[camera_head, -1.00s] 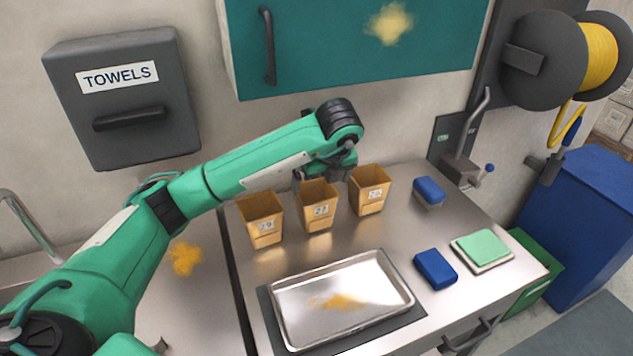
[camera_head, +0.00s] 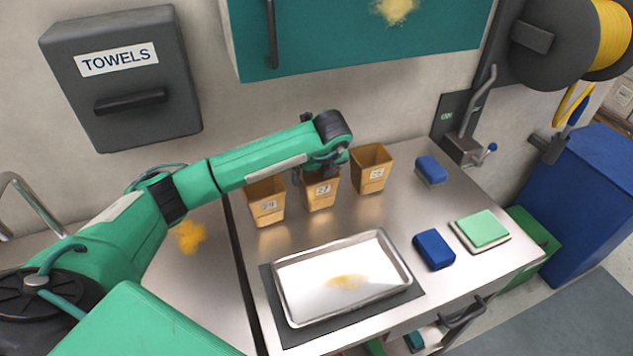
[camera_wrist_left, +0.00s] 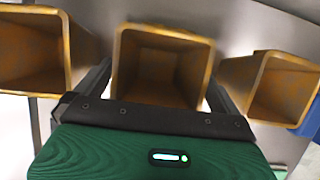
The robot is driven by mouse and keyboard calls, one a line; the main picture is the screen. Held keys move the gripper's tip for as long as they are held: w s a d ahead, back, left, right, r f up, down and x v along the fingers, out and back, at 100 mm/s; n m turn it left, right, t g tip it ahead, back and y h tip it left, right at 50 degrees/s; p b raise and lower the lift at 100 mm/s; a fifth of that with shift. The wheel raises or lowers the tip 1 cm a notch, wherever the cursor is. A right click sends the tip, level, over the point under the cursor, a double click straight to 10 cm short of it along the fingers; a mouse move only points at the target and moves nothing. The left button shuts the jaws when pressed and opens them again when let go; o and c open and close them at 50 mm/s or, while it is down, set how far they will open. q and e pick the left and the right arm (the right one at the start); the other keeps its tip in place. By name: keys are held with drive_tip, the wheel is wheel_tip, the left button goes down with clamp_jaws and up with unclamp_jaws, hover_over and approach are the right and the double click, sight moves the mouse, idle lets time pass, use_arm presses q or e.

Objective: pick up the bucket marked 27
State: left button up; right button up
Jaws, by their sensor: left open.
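The bucket marked 27 (camera_head: 321,192) is the middle of three tan, open-topped buckets in a row at the back of the steel counter. It stands upright, its upper part partly hidden by my left gripper (camera_head: 316,174). That gripper is open and low over this bucket. In the left wrist view the middle bucket (camera_wrist_left: 160,68) lies between the two dark fingers, one on each side; whether they touch it I cannot tell. It looks empty inside. My right gripper is not in view.
A bucket marked 29 (camera_head: 266,204) stands close on the left, another bucket (camera_head: 371,170) close on the right. A metal tray (camera_head: 393,257) on a dark mat lies in front. Blue sponges (camera_head: 434,250) and a green-topped block (camera_head: 483,229) are at right. A teal cabinet (camera_head: 350,40) hangs above.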

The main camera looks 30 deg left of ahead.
sight(316, 176)
use_arm(q)
drive_tip(key=shift+p+x, duration=0.55)
drive_tip(key=shift+x, duration=1.2)
drive_tip(key=c, duration=1)
drive_tip(key=shift+w, duration=0.1)
drive_tip(key=shift+r, duration=0.15)
